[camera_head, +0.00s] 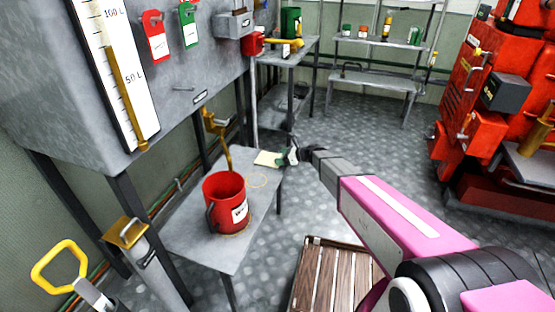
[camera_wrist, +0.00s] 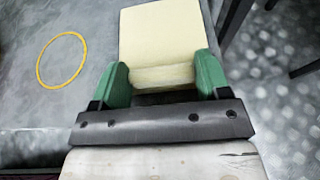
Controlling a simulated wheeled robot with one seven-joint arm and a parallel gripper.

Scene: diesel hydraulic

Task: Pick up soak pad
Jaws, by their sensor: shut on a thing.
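The soak pad (camera_wrist: 160,36) is a pale yellow, flat square. It shows small in the head view (camera_head: 267,158), at the far end of the low grey table. My gripper (camera_wrist: 164,78), with green fingertips, is shut on the pad's near edge, one finger on each side of it. In the head view my gripper (camera_head: 287,156) is at the table's far right corner. I cannot tell whether the pad touches the tabletop or is just above it.
The low grey table (camera_head: 205,255) carries a red bucket (camera_head: 226,204) and a thin yellow ring (camera_wrist: 62,60) marked on its top. A grey tank (camera_head: 190,60) overhangs it. A wooden pallet (camera_head: 330,275) lies on the floor. Red machinery (camera_head: 460,120) stands at right.

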